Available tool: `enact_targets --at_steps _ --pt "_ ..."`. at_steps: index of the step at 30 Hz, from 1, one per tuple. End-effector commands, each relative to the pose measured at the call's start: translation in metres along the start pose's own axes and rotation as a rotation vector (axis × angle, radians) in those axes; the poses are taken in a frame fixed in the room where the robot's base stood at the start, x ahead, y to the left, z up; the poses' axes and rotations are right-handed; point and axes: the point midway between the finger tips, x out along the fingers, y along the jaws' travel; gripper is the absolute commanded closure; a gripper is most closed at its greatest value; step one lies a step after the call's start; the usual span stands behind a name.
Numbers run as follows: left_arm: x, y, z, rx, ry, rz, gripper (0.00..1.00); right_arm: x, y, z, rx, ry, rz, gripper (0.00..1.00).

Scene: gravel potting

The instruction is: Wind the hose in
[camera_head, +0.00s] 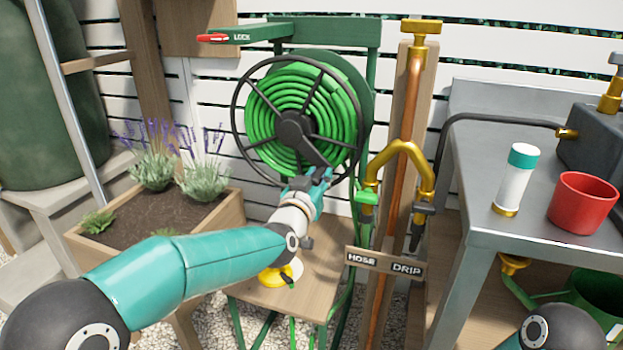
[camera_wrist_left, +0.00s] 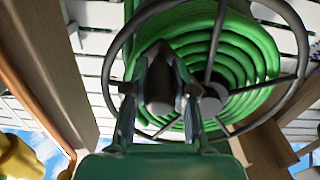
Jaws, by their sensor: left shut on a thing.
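The hose reel shows a dark spoked wheel (camera_head: 238,118) in front of a drum wound with the green hose (camera_head: 270,88). Both also show in the wrist view, the wheel (camera_wrist_left: 112,75) and the hose coils (camera_wrist_left: 258,62). My left gripper (camera_head: 318,174) is at the lower right of the wheel, shut on the dark crank handle (camera_wrist_left: 158,80). Its fingers hide part of the handle. A green lever arm marked LOCK (camera_head: 262,33) with a red tip (camera_head: 212,38) extends left above the reel. A yellow piece (camera_head: 277,277), perhaps the hose nozzle, is at the wooden shelf (camera_head: 318,283) below. My right gripper is out of view.
A copper pipe (camera_head: 408,95) with brass fittings and a HOSE/DRIP sign (camera_head: 383,264) stands right of the reel. A planter (camera_head: 228,215) with lavender is at left. A grey bench (camera_head: 470,200) at right holds a red pot (camera_head: 582,205) and a white bottle (camera_head: 513,185).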

Motion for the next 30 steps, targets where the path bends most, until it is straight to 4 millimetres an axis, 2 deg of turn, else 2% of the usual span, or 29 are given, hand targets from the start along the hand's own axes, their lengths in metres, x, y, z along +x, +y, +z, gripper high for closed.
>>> enact_targets --at_steps 3,10,18,30 --pt "0.000 0.010 -0.011 -0.092 0.004 0.004 1.00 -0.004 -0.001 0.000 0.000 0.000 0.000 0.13" --pt "0.000 0.019 -0.023 -0.248 0.001 0.002 1.00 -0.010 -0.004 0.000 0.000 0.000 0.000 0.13" --pt "0.000 0.024 -0.032 -0.240 0.001 0.001 1.00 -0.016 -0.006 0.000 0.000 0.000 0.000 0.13" --pt "-0.001 0.024 -0.033 -0.237 0.004 0.001 1.00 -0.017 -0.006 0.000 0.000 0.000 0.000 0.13"
